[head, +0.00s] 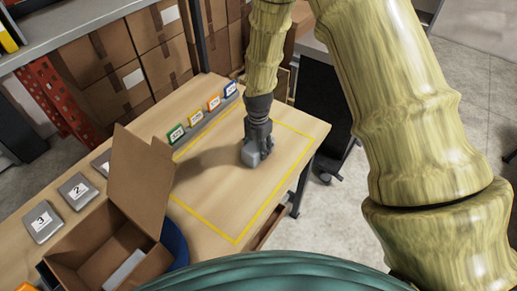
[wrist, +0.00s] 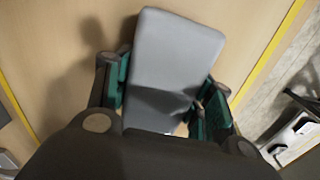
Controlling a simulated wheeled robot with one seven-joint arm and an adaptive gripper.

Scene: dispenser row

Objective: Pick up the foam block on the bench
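The grey foam block (head: 249,153) is at the bench (head: 215,215) inside the yellow outline, partly hidden by my gripper (head: 259,138) in the head view. In the wrist view the block (wrist: 172,65) lies between the two fingers of my gripper (wrist: 164,92), slanted relative to them. The fingers are spread on either side of it. A small strip of bench shows between the block's near end and the right finger. The left finger is very close to the block's edge; firm contact cannot be told. The block's underside is hidden.
An open cardboard box (head: 88,253) with a light grey item inside stands at the lower left. Grey numbered units (head: 43,221) line the bench's left side. Coloured label cards (head: 196,118) stand along the back. The front part of the outlined area is clear.

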